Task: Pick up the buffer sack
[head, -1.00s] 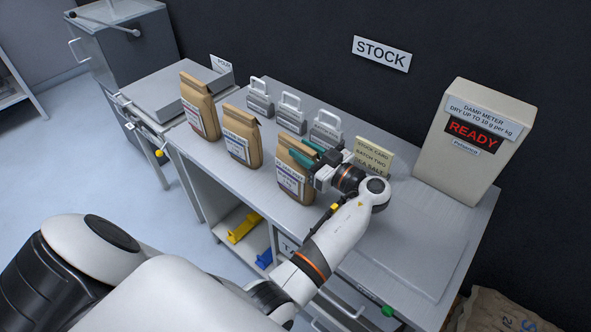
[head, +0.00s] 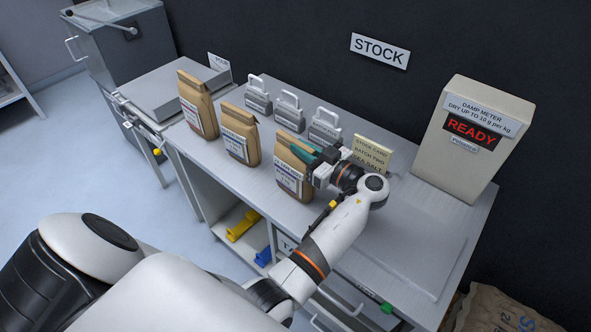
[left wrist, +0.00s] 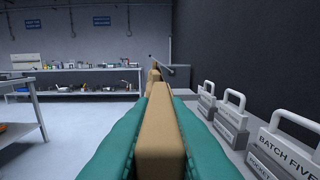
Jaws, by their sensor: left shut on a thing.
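Three brown paper sacks stand upright in a row on the grey bench: a left sack (head: 197,108), a middle sack (head: 238,138) and a right sack (head: 290,177). Their label print is too small to read surely, so I cannot tell which is the buffer sack. My left gripper (head: 304,157) is shut on the upper part of the right sack. In the left wrist view, its teal fingers (left wrist: 158,140) press both sides of the brown paper sack (left wrist: 160,119). I cannot see a gap under this sack. My right gripper is out of view.
Several grey handled blocks (head: 289,112) stand behind the sacks. A stock card (head: 371,156) is just right of my left gripper. The damp meter (head: 470,143), reading READY, stands at the bench's right end. A flat grey plate (head: 420,240) lies in front of it.

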